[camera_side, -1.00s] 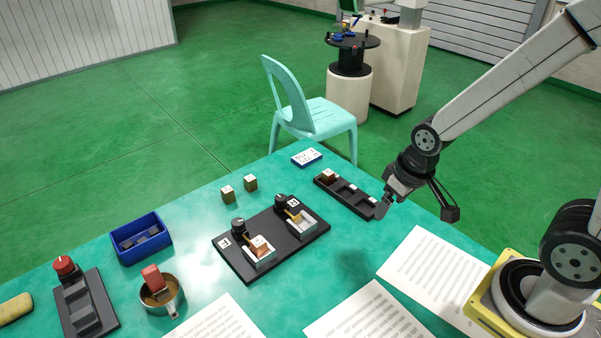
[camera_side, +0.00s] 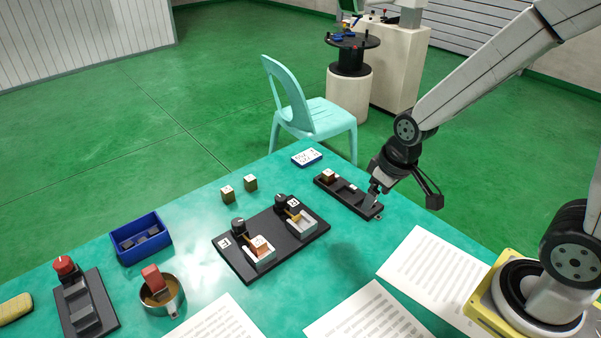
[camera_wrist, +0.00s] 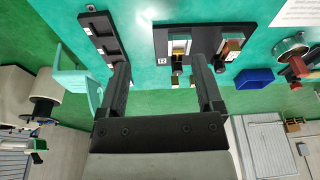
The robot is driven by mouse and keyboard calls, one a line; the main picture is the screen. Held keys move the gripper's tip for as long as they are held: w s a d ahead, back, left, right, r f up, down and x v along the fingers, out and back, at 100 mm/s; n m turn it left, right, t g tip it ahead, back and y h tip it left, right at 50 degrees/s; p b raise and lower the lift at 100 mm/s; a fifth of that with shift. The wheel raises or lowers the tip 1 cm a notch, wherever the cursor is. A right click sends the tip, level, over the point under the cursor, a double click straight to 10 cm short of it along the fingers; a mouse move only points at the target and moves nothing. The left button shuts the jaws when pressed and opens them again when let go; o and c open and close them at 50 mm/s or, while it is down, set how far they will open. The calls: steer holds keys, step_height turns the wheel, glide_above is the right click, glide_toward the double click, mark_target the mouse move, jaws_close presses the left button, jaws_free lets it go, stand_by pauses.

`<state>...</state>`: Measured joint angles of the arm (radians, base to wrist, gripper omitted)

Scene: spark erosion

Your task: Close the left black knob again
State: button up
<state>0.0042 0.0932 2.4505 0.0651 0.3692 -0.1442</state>
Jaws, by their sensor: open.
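The left black knob (camera_side: 238,224), with a pale mark on top, stands beside label 1 on a black base plate (camera_side: 255,277). A brass-coloured arm reaches from it toward a white holder with a copper-coloured block (camera_side: 259,245). The right black knob (camera_side: 281,201) stands at the other station, by label 2, whose white holder (camera_side: 302,227) looks empty. In the wrist view the left knob (camera_wrist: 219,66) is partly beside a finger. My gripper (camera_side: 376,192) is over the right end of the slotted black tray, away from both knobs.
The slotted black tray (camera_side: 360,201) holds a copper-topped block at its far end. Two small blocks (camera_side: 239,188) stand behind the base plate. A blue bin (camera_side: 140,240), a metal cup with a red-topped item (camera_side: 162,297) and a red-knobbed fixture (camera_side: 66,268) are left. Papers lie in front.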

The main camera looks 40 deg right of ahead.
steer(key=w+a+f+n+y, duration=0.1)
steer(key=w+f+n, duration=0.25)
steer(key=w, duration=0.95)
steer(key=n+y, duration=0.2)
steer(key=n, duration=0.3)
glide_toward(281, 197)
steer(key=f, duration=0.1)
steer(key=shift+a+f+m+t, duration=0.2)
steer(key=shift+f+m+t, duration=0.05)
steer(key=shift+f+t, duration=0.05)
steer(key=shift+f, duration=0.1)
steer(key=shift+x, duration=3.75)
steer(key=shift+c, duration=0.2)
jaws_close()
